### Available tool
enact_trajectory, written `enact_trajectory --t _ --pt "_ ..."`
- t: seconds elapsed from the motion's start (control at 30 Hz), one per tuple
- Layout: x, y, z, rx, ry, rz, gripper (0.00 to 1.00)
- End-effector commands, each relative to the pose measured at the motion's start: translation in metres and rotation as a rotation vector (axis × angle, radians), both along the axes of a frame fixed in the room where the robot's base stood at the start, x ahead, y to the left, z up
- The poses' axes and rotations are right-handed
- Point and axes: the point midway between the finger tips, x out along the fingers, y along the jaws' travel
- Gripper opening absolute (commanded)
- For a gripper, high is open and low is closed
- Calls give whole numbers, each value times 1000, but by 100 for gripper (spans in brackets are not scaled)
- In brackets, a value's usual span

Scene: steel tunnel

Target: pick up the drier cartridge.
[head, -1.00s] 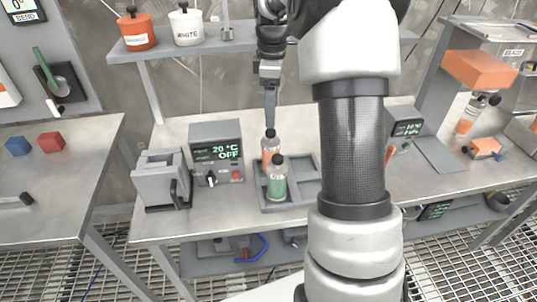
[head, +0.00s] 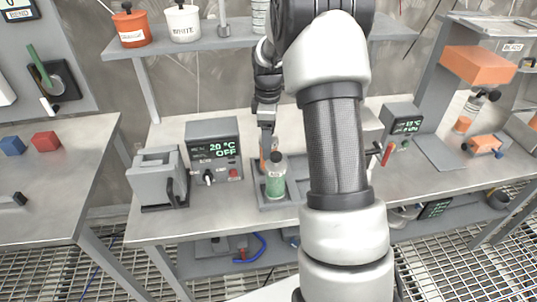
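No label shows which thing is the drier cartridge. An orange bottle (head: 264,165) and a dark-capped green bottle (head: 275,184) stand upright in a grey compartment tray (head: 262,206) on the middle bench. The green bottle is nearer to me and covers part of the orange one. My gripper (head: 266,150) points down at the orange bottle, and its fingers cover the bottle's cap. I see the fingers edge-on, so I cannot tell whether they are apart or touch the bottle. My arm hides the right part of the tray.
A grey control box (head: 213,150) reading 20 °C OFF and a grey block-shaped device (head: 159,179) stand left of the tray. A shelf (head: 220,43) with an orange pot (head: 132,28) and a white pot (head: 183,25) hangs above. Another display box (head: 400,124) is to the right.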

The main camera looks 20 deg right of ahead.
Motion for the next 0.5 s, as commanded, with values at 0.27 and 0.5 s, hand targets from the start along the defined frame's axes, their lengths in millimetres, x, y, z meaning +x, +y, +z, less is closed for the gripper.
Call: enact_trajectory --t 0.27,0.5 --pt "0 0 0 0 -1 0 51" --pt "0 0 1 -1 -2 0 11"
